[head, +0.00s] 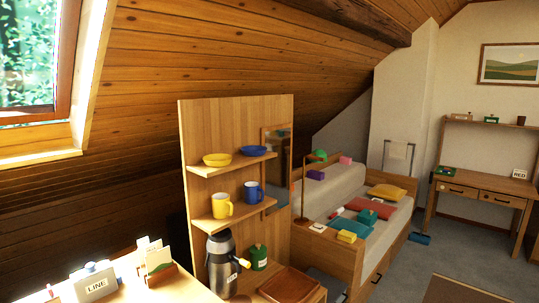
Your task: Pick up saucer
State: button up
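Two shallow saucer-like dishes stand on the top shelf of a wooden shelf unit in the head view. The yellow dish (217,160) is on the left and looks a little deeper. The blue dish (253,151) is on the right, apart from it. I cannot tell for sure whether either is a saucer or a bowl. A yellow mug (222,206) and a blue mug (252,193) stand on the shelf below. My gripper is not in this view.
A steel flask (221,265) and a green canister (258,258) stand below the shelves. A counter with a LINE box (94,284) and a card holder (155,260) is at front left. A bed (343,194) with cushions lies right, a desk (485,187) beyond. The sloped ceiling is behind.

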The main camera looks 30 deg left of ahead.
aim_at(249, 150)
jog(key=i, duration=2.8)
jog(key=u, duration=2.5)
